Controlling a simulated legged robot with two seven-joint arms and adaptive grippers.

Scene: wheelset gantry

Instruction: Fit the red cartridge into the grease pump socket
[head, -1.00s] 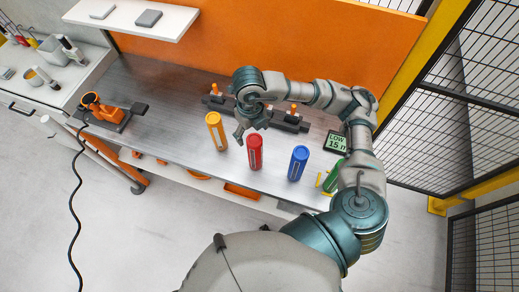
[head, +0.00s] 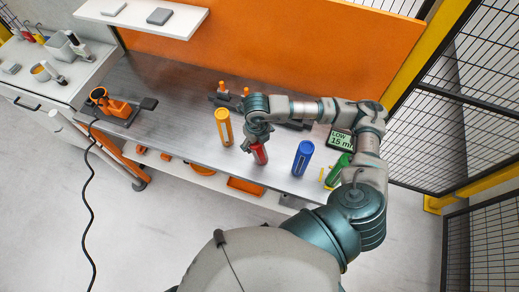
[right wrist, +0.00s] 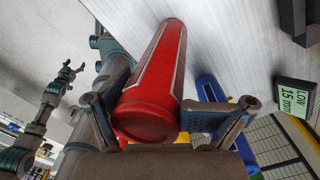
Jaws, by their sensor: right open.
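The red cartridge (head: 260,155) stands on the metal bench between the yellow and blue cartridges. My right gripper (head: 257,142) is over its top and hides its upper part. In the right wrist view the red cartridge (right wrist: 150,85) lies between the open fingers of my right gripper (right wrist: 171,103); I cannot tell whether they touch it. The grease pump (head: 118,108) is orange on a dark base at the bench's left, with a dark round socket (head: 98,93). My left gripper (right wrist: 70,72) shows only in the right wrist view, fingers apart and empty, far from the cartridge.
The yellow cartridge (head: 224,127), blue cartridge (head: 302,158) and green cartridge (head: 338,170) stand nearby. A display (head: 341,140) reads LOW 15 mm. A dark fixture with orange knobs (head: 222,88) is behind. The bench between pump and yellow cartridge is clear.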

